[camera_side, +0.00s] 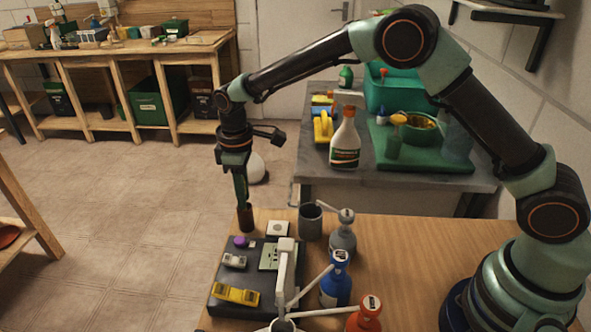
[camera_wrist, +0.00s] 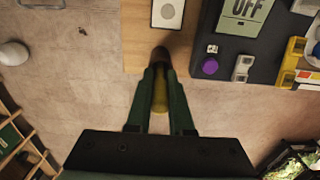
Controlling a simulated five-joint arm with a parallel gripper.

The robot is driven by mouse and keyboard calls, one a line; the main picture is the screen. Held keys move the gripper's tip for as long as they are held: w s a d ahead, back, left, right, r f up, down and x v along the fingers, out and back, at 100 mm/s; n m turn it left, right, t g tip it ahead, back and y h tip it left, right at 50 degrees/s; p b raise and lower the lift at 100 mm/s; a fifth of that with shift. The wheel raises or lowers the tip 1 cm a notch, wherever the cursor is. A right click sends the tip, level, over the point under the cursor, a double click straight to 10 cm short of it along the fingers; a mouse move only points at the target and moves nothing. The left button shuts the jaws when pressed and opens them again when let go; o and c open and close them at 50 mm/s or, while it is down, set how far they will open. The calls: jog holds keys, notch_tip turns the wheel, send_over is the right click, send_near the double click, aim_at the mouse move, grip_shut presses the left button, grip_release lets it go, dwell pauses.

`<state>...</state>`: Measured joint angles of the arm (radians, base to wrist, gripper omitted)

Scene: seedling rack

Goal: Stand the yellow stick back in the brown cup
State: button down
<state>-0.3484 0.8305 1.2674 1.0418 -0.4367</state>
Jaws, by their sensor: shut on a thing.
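My gripper (camera_side: 242,200) points down at the far left corner of the wooden table. In the wrist view my gripper (camera_wrist: 161,72) is shut on the yellow stick (camera_wrist: 160,92), which shows between the two green fingers. The dark brown cup (camera_side: 245,218) stands directly below the fingertips at the table edge. In the wrist view the brown cup (camera_wrist: 161,54) shows just beyond the fingertips, in line with the stick. The stick's lower end is hidden, so I cannot tell how far it reaches into the cup.
A grey cup (camera_side: 310,222) and a grey bottle (camera_side: 343,240) stand to the right. A dark tray (camera_side: 222,282) with small devices lies nearer the camera. Blue (camera_side: 336,285) and red (camera_side: 366,316) bottles stand beside it. A white square (camera_wrist: 167,13) is close to the brown cup.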

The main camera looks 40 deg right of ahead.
jog(key=c, duration=0.8)
grip_release()
notch_tip(320, 180, up, 12)
jog(key=shift+r, duration=0.1)
jog(key=s+d+r+m+t, duration=0.3)
jog(key=s+d+r+m, duration=0.1)
jog(key=s+d+r, duration=0.5)
jog(key=s+d+f+m+t, duration=0.2)
jog(key=s+d+m, duration=0.3)
jog(key=s+d, duration=0.3)
jog(key=shift+s+d+f+t, duration=0.35)
jog(key=shift+s+f, duration=0.55)
jog(key=shift+s, duration=0.8)
